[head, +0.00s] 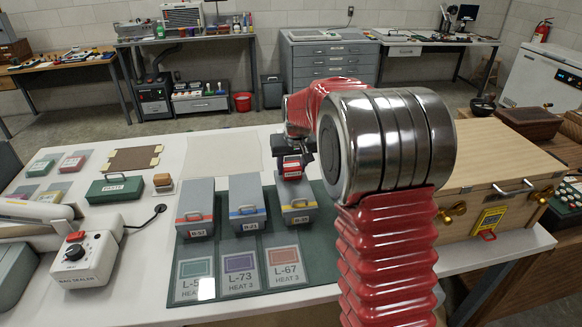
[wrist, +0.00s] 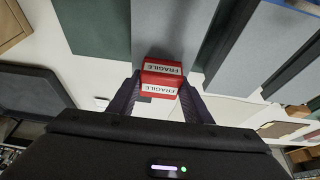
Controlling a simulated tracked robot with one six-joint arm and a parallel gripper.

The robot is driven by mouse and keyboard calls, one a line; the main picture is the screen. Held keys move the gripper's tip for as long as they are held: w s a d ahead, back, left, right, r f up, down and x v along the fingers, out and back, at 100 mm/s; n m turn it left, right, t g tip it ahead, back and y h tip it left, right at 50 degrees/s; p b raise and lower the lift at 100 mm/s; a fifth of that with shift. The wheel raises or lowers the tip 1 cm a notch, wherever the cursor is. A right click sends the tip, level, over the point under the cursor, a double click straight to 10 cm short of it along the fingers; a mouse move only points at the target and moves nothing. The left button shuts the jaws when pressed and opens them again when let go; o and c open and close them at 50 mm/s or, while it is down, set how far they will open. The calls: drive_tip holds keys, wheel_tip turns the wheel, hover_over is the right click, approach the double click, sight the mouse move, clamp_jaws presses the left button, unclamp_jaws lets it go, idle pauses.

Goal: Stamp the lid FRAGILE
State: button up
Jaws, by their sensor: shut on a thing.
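My gripper (head: 292,160) is shut on a small red stamp (head: 291,171) with white FRAGILE labels. The stamp also shows in the wrist view (wrist: 160,83), between the two dark fingers. In the head view it is by the back end of the right-hand grey case (head: 298,205); I cannot tell whether they touch. A pale wooden crate (head: 490,190) with a flat lid (head: 500,150), brass latches and a yellow label stands on the right, partly hidden by my arm. I see no stamp mark on the lid's visible part.
Two more grey cases (head: 195,205) (head: 247,203) stand left on a green mat (head: 222,240), behind HEAT cards (head: 240,275). A bag sealer (head: 85,255), a green WASTE box (head: 115,189) and ink pads (head: 72,163) are farther left.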

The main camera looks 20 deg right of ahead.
drive_tip(key=shift+f, duration=0.5)
idle(0.9)
drive_tip(key=shift+r, duration=0.1)
drive_tip(key=shift+r, duration=3.4)
